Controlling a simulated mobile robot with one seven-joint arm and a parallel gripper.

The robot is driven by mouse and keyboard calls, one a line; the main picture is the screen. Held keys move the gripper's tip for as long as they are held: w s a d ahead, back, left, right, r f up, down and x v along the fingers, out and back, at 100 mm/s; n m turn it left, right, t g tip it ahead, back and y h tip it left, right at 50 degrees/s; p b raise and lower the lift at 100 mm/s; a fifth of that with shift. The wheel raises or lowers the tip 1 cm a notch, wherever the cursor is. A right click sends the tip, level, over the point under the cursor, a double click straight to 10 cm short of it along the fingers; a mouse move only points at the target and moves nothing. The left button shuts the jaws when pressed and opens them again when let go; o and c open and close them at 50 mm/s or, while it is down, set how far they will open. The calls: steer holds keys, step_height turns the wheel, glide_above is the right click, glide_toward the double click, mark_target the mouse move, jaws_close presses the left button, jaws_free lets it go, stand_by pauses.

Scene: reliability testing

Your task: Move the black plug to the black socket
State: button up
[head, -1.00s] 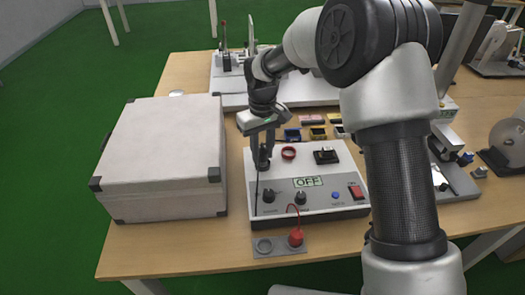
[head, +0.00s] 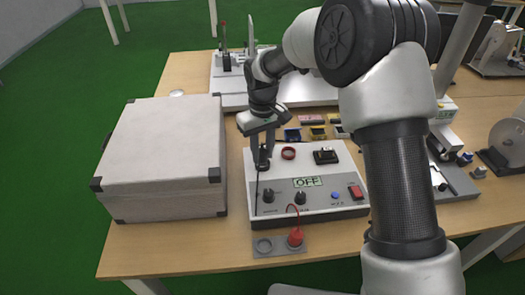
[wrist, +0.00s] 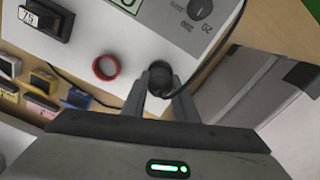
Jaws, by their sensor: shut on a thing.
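My gripper (head: 264,158) is shut on the black plug (wrist: 160,80) over the top left of the grey test box (head: 310,207). The wrist view shows my gripper's fingers (wrist: 160,95) on both sides of the plug, with its black cable running off to the right. The plug is at the box's top face, beside the red ring-shaped socket (wrist: 106,67), which also shows in the head view (head: 288,153). The black socket is not visible as a separate thing; the plug and fingers cover that spot. I cannot tell how deep the plug sits.
A large white case (head: 160,160) stands close on the left. A red plug (head: 295,238) sits in a front holder beside an empty round slot (head: 264,246). A black block (head: 325,156) is on the box to the right. Small coloured parts (head: 312,119) lie behind.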

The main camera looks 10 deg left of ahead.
mark_target(262, 148)
steer(key=shift+f+b, duration=0.35)
steer(key=shift+f, duration=0.25)
steer(key=o, duration=0.8)
steer(key=shift+r, duration=0.1)
steer(key=shift+r+p, duration=4)
steer(key=shift+r, duration=1.45)
